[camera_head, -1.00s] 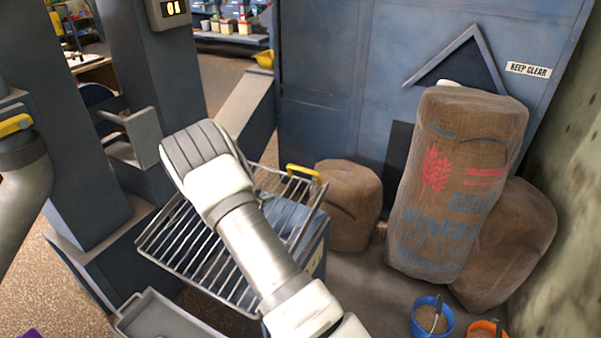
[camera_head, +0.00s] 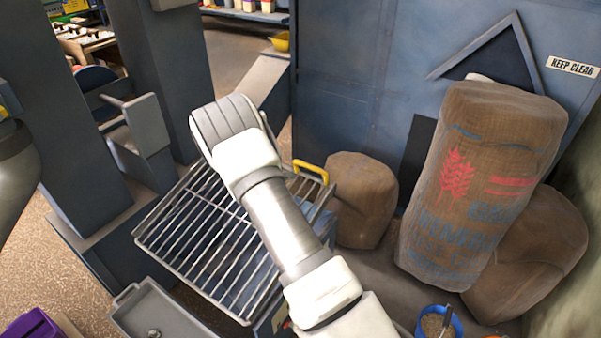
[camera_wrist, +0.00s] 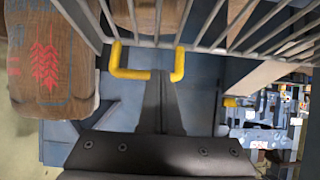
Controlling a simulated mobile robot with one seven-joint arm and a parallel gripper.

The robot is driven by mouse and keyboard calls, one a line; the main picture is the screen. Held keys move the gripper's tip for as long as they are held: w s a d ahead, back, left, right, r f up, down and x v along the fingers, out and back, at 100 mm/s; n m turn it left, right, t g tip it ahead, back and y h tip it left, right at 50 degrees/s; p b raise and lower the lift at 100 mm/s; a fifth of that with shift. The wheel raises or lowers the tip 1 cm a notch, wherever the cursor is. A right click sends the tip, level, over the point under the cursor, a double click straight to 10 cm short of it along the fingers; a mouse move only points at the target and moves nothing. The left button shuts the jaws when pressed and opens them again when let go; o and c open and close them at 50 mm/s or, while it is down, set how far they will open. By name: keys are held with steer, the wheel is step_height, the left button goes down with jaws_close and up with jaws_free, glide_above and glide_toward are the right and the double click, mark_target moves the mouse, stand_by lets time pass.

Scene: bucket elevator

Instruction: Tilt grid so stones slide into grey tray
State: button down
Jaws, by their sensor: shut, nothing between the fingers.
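The wire grid (camera_head: 189,281) sits on a blue frame in the head view, with no stones visible on its bars. Its yellow handle (camera_head: 312,168) is at the far right corner. The grey tray (camera_head: 160,308) lies below the grid's near edge, partly cut off by the frame; a small grey lump (camera_head: 153,333) shows in it. In the wrist view, my gripper (camera_wrist: 163,78) is shut and empty, its fingertips over the middle of the yellow handle (camera_wrist: 130,73); I cannot tell whether they touch. The grid bars (camera_wrist: 205,25) are beyond it. In the head view my wrist hides the gripper.
Brown sacks (camera_head: 475,185) stand to the right, against a blue wall panel (camera_head: 340,70). A blue bucket (camera_head: 440,325) is at the bottom right. Blue posts (camera_head: 75,120) rise at the left. A purple bin (camera_head: 35,325) is at the bottom left.

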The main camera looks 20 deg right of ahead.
mark_target(303, 180)
steer(key=b+x, duration=0.1)
steer(key=x, duration=0.8)
steer(key=shift+w+d+f, duration=0.1)
steer(key=shift+d+f, duration=0.1)
steer(key=f+b, duration=0.3)
steer(key=f, duration=0.1)
steer(key=w+d+f+b, duration=0.1)
steer(key=f+b, duration=0.2)
steer(key=f, duration=0.1)
steer(key=d+f+b, duration=0.1)
steer(key=f+b, duration=0.2)
steer(key=f, duration=0.1)
steer(key=shift+w+f, duration=0.15)
steer(key=shift+f, duration=0.35)
